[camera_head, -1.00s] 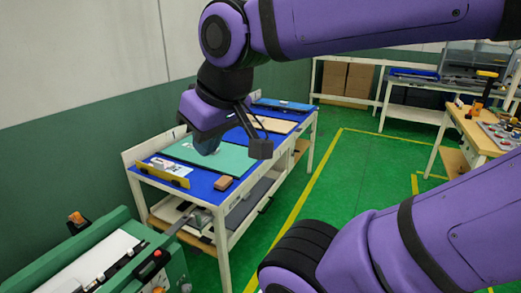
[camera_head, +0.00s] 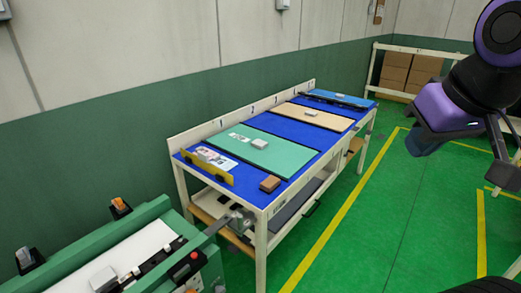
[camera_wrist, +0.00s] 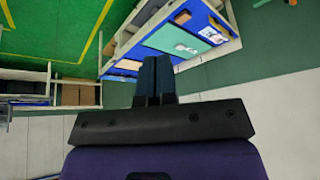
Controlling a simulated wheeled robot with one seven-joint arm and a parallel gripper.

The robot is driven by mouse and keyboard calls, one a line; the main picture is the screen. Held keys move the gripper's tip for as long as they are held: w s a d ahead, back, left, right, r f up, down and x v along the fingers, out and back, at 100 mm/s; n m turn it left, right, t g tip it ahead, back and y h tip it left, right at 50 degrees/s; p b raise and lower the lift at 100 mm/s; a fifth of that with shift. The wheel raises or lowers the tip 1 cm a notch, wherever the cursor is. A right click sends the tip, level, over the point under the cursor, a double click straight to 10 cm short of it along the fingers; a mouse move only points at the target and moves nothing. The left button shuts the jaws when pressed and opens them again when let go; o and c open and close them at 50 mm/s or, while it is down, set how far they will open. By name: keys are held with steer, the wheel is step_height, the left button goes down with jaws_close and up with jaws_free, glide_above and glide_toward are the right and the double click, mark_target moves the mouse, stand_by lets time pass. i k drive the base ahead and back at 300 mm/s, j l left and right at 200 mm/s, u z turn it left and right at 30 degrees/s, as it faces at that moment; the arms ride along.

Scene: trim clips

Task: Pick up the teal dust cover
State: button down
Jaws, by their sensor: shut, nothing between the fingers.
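The teal dust cover looks to be the flat teal panel (camera_head: 275,156) lying on the blue-topped bench (camera_head: 245,180). A small grey-white block (camera_head: 259,143) and a white printed label (camera_head: 239,137) are on it. The panel also shows in the wrist view (camera_wrist: 175,43), near the top. My gripper (camera_head: 422,144) is at the right of the head view, off the bench and well apart from the panel. In the wrist view its two dark fingers (camera_wrist: 155,72) are together with nothing between them.
A tan panel (camera_head: 325,119) and a blue one (camera_head: 340,99) lie farther along the bench. A yellow bar (camera_head: 207,168) and a brown block (camera_head: 270,184) are at its near end. A green machine (camera_head: 150,250) stands at the lower left. Green floor right of the bench is clear.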

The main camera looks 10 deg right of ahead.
mark_target(283, 158)
steer(key=u, duration=0.45)
steer(key=i+l+u, duration=0.25)
steer(key=l+u, duration=0.25)
steer(key=i+l+u, duration=0.25)
steer(key=l, duration=0.15)
steer(key=l+u, duration=0.25)
steer(key=i+l+u, duration=0.1)
steer(key=l, duration=0.95)
steer(key=i+l+u, duration=0.1)
steer(key=l, duration=0.95)
steer(key=i+l, duration=0.15)
steer(key=l, duration=0.95)
steer(key=u, duration=0.05)
